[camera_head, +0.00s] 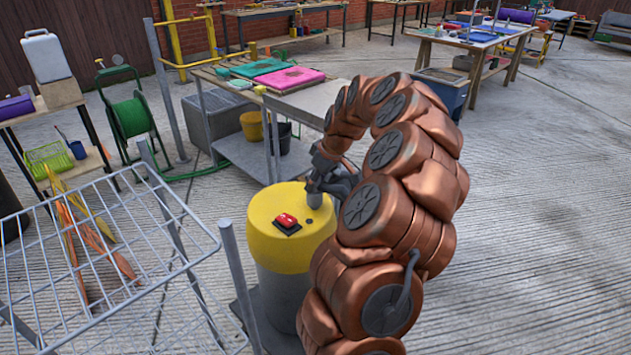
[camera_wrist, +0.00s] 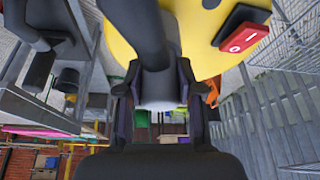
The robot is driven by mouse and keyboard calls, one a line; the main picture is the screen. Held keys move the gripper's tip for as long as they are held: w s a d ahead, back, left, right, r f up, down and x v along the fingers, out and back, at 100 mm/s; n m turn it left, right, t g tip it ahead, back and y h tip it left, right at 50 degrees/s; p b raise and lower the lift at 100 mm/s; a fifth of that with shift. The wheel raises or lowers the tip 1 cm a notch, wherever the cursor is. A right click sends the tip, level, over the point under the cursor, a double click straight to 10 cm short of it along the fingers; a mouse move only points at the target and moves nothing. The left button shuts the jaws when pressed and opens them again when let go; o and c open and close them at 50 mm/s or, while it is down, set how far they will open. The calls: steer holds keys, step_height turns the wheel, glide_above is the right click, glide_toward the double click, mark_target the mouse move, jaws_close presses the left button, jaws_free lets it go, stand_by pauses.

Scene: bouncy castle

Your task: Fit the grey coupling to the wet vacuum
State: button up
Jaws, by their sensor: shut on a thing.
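The wet vacuum (camera_head: 268,240) stands on the ground with a yellow top, a grey body and a red switch (camera_head: 287,220). Its yellow top also shows in the wrist view (camera_wrist: 200,50), with the red switch (camera_wrist: 240,38) at the upper right. My gripper (camera_head: 317,182) is over the right rear of the yellow top. It is shut on the grey coupling (camera_wrist: 158,88), which sits between both fingers. The coupling (camera_head: 315,199) points down in the head view, at or just above the lid; I cannot tell whether it touches. A dark hose-like part (camera_wrist: 135,28) runs into it. The inlet is not clearly visible.
A wire rack (camera_head: 110,255) stands close on the left. Behind the vacuum is a workbench (camera_head: 310,100) with pink and green trays, and yellow and black buckets (camera_head: 253,126) below. A green hose reel (camera_head: 130,118) stands at back left. Concrete on the right is clear.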

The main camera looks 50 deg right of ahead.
mark_target(330, 188)
steer(key=shift+f+b, duration=0.5)
steer(key=shift+f, duration=0.3)
stand_by(0.7)
steer(key=o, duration=1.1)
steer(key=shift+r, duration=0.1)
steer(key=v, duration=1.1)
steer(key=shift+s+r, duration=0.2)
steer(key=shift+r, duration=0.15)
